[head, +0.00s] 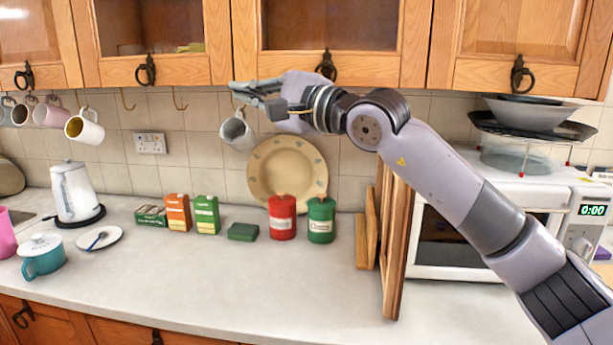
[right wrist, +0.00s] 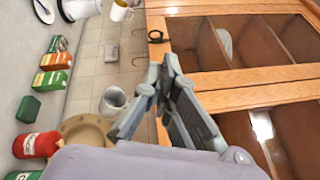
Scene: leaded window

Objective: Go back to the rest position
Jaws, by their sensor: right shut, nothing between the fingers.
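My right gripper (head: 240,92) is raised in front of the wall cabinets, just below their doors. It points left, and its fingers are closed with nothing held. In the right wrist view its fingertips (right wrist: 164,72) meet in front of the cabinet edge. A grey mug (head: 237,131) hangs just below the gripper in the head view; it shows apart from the fingers in the right wrist view (right wrist: 113,100). What it hangs from is hidden. My left gripper is in neither view.
Wooden cabinets (head: 160,70) with ring handles are close above the gripper. Several mugs hang at the left, including a yellow-white one (head: 84,127). Below are a plate (head: 270,165), red canister (head: 282,222), green canister (head: 321,222), kettle (head: 74,190) and microwave (head: 460,265). The front counter (head: 230,280) is clear.

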